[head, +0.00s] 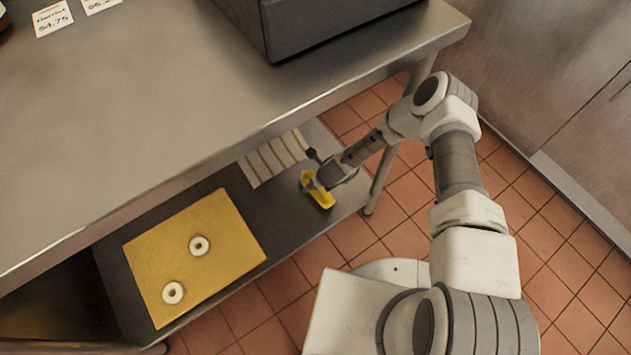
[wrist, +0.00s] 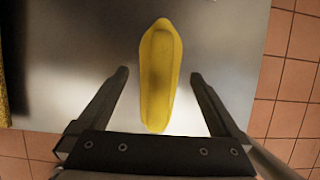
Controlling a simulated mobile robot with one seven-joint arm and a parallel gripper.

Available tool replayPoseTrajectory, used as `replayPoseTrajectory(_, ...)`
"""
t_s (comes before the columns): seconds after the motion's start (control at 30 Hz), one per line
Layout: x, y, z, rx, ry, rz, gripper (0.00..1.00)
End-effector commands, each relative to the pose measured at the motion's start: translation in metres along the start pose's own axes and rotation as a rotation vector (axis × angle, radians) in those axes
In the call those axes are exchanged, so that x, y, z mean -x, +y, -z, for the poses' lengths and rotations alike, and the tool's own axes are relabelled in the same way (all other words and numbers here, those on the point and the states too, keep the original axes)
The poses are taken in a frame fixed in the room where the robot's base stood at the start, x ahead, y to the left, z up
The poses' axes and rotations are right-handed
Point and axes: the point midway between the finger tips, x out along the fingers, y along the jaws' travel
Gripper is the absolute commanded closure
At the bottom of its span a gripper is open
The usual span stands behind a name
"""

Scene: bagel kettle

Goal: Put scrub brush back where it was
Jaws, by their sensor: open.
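The yellow scrub brush (head: 319,192) lies on the lower metal shelf (head: 283,222), near its right end and front edge. In the wrist view the scrub brush (wrist: 160,75) is long and yellow, and its near end lies between the fingers. My gripper (head: 316,180) is at the brush, above the shelf. In the wrist view my gripper (wrist: 160,76) is open, with a finger on each side of the brush and a visible gap on both sides. I cannot tell whether the brush touches the shelf all along its length.
A yellow board (head: 217,222) with two white rings (head: 199,246) lies left on the shelf. A striped cloth or rack (head: 273,158) lies behind the brush. The steel counter (head: 200,95) overhangs the shelf. A table leg (head: 383,178) stands close right of my gripper.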

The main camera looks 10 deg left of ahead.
Motion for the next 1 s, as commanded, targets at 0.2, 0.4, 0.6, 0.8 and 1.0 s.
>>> replayPoseTrajectory(0.2, 0.054, -0.001, -0.002, 0.000, 0.000, 0.001, 0.00)
replayPoseTrajectory(0.4, 0.079, 0.000, -0.001, 0.001, 0.000, 0.000, 0.00)
replayPoseTrajectory(0.6, 0.085, 0.000, 0.000, 0.001, 0.000, 0.000, 0.00)
replayPoseTrajectory(0.8, 0.085, 0.000, 0.000, 0.001, 0.000, 0.001, 0.00)
replayPoseTrajectory(1.0, 0.085, 0.000, 0.000, 0.001, 0.000, 0.001, 0.00)
